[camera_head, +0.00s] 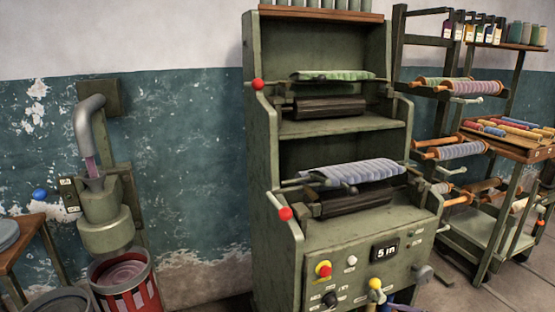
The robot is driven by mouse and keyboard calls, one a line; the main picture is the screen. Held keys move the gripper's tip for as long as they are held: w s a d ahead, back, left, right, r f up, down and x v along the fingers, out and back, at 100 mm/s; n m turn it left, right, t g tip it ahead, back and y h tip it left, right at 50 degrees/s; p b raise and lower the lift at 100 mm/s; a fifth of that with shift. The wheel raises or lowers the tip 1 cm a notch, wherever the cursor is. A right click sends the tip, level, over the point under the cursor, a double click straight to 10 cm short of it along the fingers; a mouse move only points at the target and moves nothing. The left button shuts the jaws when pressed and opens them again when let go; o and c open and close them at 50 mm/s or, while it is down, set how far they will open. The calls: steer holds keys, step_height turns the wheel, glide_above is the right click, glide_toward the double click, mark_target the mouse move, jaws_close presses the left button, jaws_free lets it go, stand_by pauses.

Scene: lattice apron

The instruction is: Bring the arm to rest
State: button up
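My gripper and arm do not show in the head view, so how the arm stands cannot be told. A green machine (262,150) stands upright in the middle. A green roll of cloth (333,75) lies across its upper bay and a pale blue-grey roll (355,171) lies across its lower bay. Its front panel has a red and yellow button (323,269), a display reading "5 in" (385,252) and a yellow knob (375,283).
Two red balls (257,84) (286,213) sit on the machine's left side. A rack (487,225) with spools and jars stands at right. At left are a grey-green funnel unit (106,232), a red-striped bucket (146,296) and a wooden table (30,230).

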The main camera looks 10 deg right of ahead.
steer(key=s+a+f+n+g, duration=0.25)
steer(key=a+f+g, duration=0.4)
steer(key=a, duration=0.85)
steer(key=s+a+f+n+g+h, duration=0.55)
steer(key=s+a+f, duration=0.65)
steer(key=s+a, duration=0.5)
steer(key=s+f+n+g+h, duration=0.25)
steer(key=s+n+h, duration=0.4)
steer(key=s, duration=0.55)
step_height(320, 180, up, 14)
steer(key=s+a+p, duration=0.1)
steer(key=p, duration=1.1)
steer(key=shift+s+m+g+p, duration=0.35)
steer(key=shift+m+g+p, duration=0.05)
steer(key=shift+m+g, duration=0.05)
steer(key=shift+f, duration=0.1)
